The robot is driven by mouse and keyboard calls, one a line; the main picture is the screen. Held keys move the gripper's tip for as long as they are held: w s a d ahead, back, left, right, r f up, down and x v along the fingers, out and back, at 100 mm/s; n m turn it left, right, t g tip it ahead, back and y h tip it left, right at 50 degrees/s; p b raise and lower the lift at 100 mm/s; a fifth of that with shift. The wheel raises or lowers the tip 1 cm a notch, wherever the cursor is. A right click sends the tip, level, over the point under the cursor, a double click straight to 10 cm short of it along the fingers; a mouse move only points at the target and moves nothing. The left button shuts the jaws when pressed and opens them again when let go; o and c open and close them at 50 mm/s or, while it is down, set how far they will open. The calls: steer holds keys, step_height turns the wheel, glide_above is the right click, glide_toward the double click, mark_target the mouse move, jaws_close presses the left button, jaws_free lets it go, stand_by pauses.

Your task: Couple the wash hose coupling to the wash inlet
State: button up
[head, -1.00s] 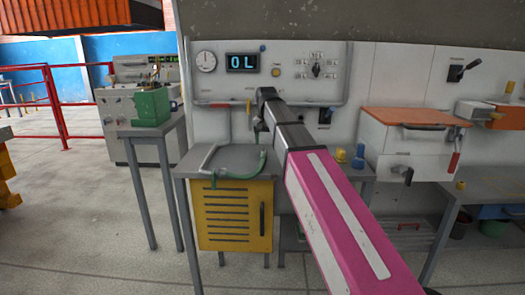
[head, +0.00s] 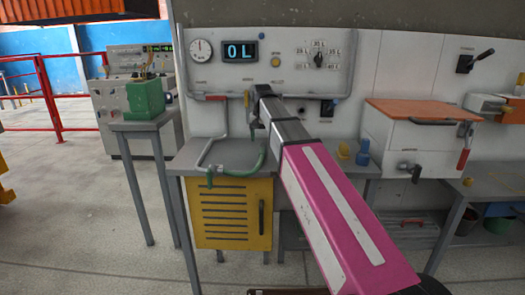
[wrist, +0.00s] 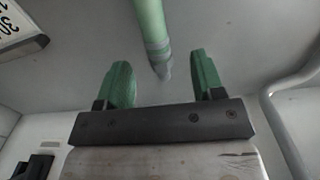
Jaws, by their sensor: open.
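The green wash hose (head: 240,172) curves over the grey bench top, and its upper part rises toward my gripper (head: 253,125). In the wrist view the hose comes down from the top edge and ends in a grey coupling (wrist: 159,57). My gripper (wrist: 163,82) is open, with one green finger to either side of the coupling's line in the picture. No contact between the fingers and the coupling shows. In the head view my arm hides part of the panel, and the fingers are too small to make out clearly. I cannot tell which fitting is the wash inlet.
A grey pipe (head: 222,122) runs down the white panel beside the hose. The panel carries a gauge (head: 201,50), a display (head: 240,51) reading 0 L and a dial (head: 319,61). A yellow cabinet (head: 232,214) is under the bench. An orange-lidded box (head: 415,110) is at right.

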mark_target(263, 146)
steer(key=f, duration=0.5)
steer(key=shift+d, duration=0.2)
steer(key=shift+r, duration=0.1)
steer(key=c, duration=1.1)
steer(key=shift+o, duration=0.2)
